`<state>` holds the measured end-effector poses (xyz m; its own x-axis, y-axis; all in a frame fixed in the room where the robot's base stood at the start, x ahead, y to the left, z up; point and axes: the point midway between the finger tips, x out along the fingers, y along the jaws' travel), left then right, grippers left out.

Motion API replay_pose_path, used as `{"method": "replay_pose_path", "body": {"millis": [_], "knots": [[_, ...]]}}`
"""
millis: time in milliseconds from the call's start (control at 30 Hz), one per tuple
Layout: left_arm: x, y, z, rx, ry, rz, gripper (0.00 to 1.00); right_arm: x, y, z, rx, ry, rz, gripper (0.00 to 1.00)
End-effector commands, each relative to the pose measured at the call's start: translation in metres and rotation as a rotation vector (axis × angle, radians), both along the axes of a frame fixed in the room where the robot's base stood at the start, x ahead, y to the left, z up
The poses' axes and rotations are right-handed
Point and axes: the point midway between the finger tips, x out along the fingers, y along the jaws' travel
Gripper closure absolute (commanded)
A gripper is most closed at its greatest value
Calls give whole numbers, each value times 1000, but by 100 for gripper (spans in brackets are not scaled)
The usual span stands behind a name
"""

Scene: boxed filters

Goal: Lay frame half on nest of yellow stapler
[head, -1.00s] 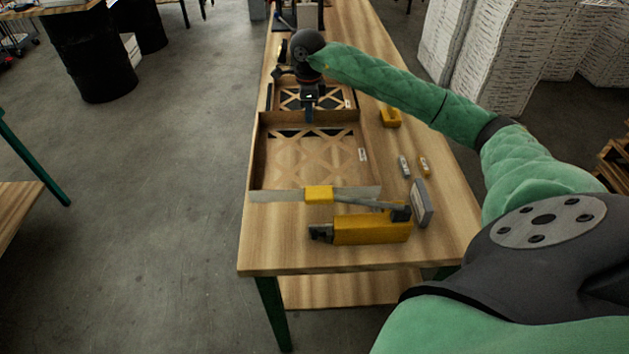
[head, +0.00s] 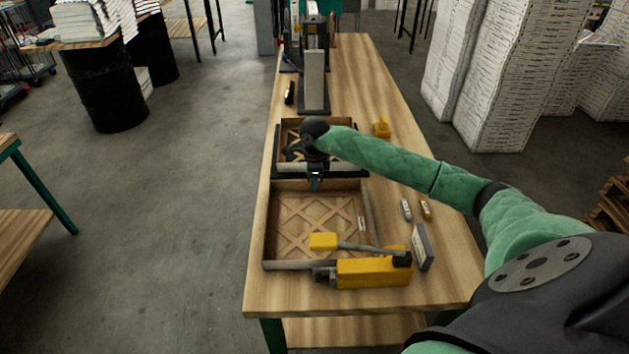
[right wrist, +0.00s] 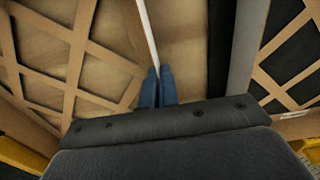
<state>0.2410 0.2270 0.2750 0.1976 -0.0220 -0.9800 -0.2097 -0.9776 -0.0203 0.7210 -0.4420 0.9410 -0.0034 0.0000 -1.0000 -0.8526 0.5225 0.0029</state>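A brown frame half (head: 300,238) with a crossed lattice lies level, as far as I can tell, at the front of the table. It is in the nest beside the yellow stapler (head: 373,272), whose grey bars (head: 289,265) show at the front and right. The stapler's yellow head (head: 323,241) overhangs its front edge. My right gripper (head: 315,183) is at its far wall. In the right wrist view the blue fingertips (right wrist: 157,85) are close together on a thin pale edge, the frame half's wall (right wrist: 148,35). Whether it rests fully on the nest is hard to tell. My left gripper is out of view.
A second lattice frame with dark filling (head: 287,142) sits just behind, partly hidden by my right arm. A grey box (head: 421,248), two small items (head: 406,209) and a yellow block (head: 382,128) stand on the right. Tall machines stand at the back.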

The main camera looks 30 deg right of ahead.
Motion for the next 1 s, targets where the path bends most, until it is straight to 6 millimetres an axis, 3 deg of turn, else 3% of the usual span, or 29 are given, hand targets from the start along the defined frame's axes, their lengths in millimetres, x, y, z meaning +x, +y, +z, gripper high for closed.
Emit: {"method": "replay_pose_path", "body": {"millis": [467, 600, 1000], "knots": [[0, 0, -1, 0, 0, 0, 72, 0, 0, -5, 0, -1, 0, 100], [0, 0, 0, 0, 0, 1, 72, 0, 0, -5, 0, -1, 0, 76], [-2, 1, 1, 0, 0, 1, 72, 0, 0, -2, 0, -1, 0, 76]]}}
